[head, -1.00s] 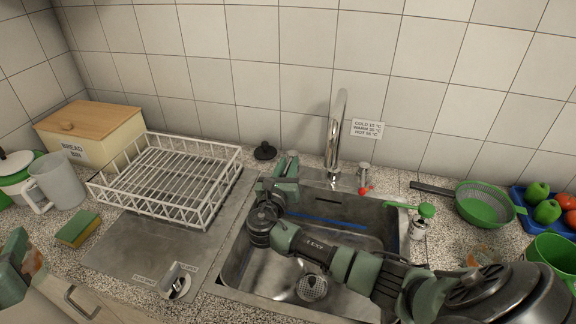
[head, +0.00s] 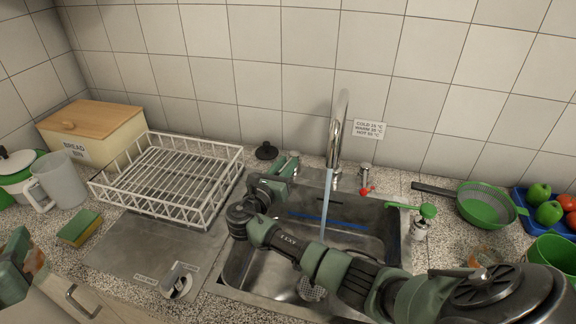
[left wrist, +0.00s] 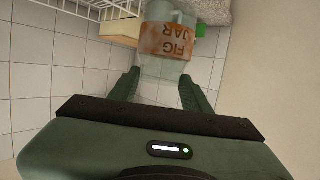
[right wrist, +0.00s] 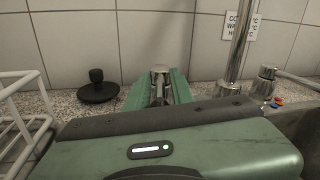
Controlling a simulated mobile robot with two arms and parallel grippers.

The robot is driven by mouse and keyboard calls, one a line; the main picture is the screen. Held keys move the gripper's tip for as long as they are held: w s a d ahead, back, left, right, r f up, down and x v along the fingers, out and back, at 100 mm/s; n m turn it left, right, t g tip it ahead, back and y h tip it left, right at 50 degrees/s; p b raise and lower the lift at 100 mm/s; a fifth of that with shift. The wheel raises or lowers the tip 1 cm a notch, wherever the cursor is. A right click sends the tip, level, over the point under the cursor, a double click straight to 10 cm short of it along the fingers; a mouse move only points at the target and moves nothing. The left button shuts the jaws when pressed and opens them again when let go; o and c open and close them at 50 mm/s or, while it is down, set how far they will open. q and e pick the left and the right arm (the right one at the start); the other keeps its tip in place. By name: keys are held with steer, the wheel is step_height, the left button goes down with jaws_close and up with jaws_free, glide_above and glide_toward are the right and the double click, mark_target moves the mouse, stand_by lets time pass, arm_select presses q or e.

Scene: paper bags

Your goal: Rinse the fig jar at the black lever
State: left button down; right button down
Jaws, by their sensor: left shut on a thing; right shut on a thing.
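The fig jar (left wrist: 162,66), clear with a brown FIG JAR label, shows in the left wrist view. My left gripper (left wrist: 160,80) is shut on it, away from the sink at the left. My right gripper (head: 285,168) is behind the sink, left of the tap (head: 336,135). In the right wrist view its fingers are shut on a chrome lever fitting (right wrist: 160,84); they hide part of it, and I cannot tell whether it is black. Water (head: 327,200) runs from the tap into the sink (head: 262,268).
A white rack (head: 165,170) stands left of the sink, with a sponge (head: 80,228) and a grey jug (head: 62,180) further left. A black plug (head: 266,151) lies behind.

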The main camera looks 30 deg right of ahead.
arm_select(q)
steer(key=shift+r, duration=0.1)
arm_select(e)
steer(key=c, duration=1.3)
jaws_free()
arm_select(q)
steer(key=shift+r+p, duration=0.3)
steer(key=shift+p, duration=0.05)
arm_select(e)
steer(key=shift+s+a+r, duration=0.1)
steer(key=shift+s+a, duration=0.05)
steer(key=shift+a, duration=0.2)
arm_select(q)
step_height(320, 180, up, 6)
steer(key=p, duration=0.5)
steer(key=shift+f, duration=0.25)
arm_select(e)
steer(key=v, duration=1.1)
steer(key=shift+s+a+f, duration=0.1)
steer(key=shift+a+f, duration=0.1)
steer(key=shift+f, duration=0.05)
